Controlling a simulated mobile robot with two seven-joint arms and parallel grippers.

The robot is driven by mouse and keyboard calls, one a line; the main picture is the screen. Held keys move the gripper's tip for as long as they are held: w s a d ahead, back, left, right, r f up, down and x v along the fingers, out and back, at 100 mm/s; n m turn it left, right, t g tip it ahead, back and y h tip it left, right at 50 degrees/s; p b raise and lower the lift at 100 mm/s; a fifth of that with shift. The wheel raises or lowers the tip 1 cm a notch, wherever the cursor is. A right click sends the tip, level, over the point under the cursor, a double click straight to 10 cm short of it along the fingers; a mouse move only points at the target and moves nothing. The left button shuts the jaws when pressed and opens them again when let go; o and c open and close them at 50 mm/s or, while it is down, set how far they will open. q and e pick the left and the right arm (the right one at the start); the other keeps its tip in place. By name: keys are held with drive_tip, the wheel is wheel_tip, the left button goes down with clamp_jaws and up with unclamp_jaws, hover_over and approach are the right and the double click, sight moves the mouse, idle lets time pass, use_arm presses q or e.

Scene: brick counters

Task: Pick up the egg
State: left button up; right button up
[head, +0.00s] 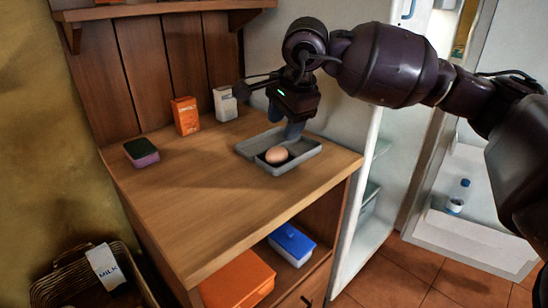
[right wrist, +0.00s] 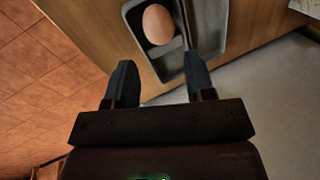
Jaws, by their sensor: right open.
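A brown egg (head: 277,155) lies in a shallow grey tray (head: 304,157) on the wooden counter. In the right wrist view the egg (right wrist: 158,24) sits in one compartment of the tray (right wrist: 207,30), beyond the fingertips. My right gripper (head: 284,128) is above the tray, close to the egg, with its fingers pointing down. In the right wrist view its two dark fingers (right wrist: 160,80) are spread apart with nothing between them. The egg is not touched by either finger in that view. My left gripper is not in view.
An orange box (head: 185,116), a white box (head: 225,104) and a sponge (head: 141,152) stand on the counter. Blue (head: 292,244) and orange (head: 238,281) containers are below. A basket with a milk carton (head: 106,266) is at lower left. The counter's front left is clear.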

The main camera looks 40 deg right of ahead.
sight(279, 150)
drive_tip(key=b+x, duration=0.1)
drive_tip(key=x, duration=0.3)
drive_tip(key=shift+f, duration=0.15)
drive_tip(key=b+x, duration=0.1)
drive_tip(key=x, duration=0.3)
drive_tip(key=shift+s+d+f, duration=0.1)
drive_tip(key=shift+s, duration=0.05)
drive_tip(key=shift+f+b, duration=0.35)
drive_tip(key=shift+b, duration=0.05)
drive_tip(key=shift+f, duration=0.25)
drive_tip(key=shift+c, duration=1.3)
drive_tip(key=shift+r, duration=0.1)
